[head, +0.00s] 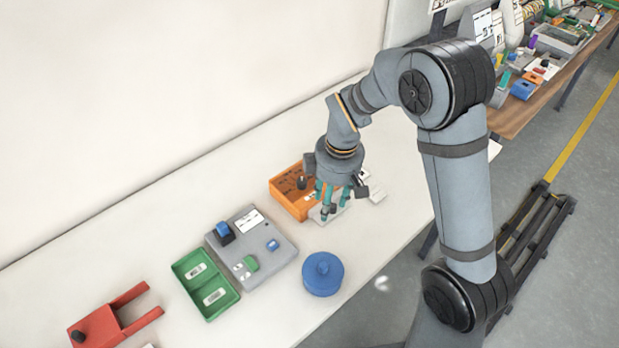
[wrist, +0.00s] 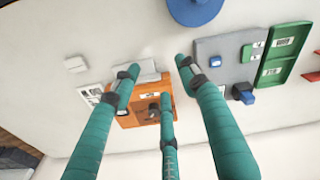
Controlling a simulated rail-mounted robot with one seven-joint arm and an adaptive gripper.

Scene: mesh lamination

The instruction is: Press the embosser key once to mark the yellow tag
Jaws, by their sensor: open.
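My gripper (head: 335,199) has slim teal fingers, spread apart with nothing between them. It is over the right end of an orange box-like device (head: 285,196) with a black knob (head: 301,182). In the wrist view the orange device (wrist: 142,120) and its dark knob (wrist: 153,107) lie beneath the fingers (wrist: 160,78), one finger partly covering it. A light grey plate (wrist: 140,82) adjoins it. I cannot tell for certain which part is the embosser key. I cannot make out a yellow tag; the fingers hide part of this area.
A grey panel (head: 262,268) with blue, green and white pieces lies left of the orange device. A blue round container (head: 323,274) stands near the front edge. A green two-part tray (head: 192,270) and a red forked piece (head: 98,328) lie farther left. Bare table lies between them.

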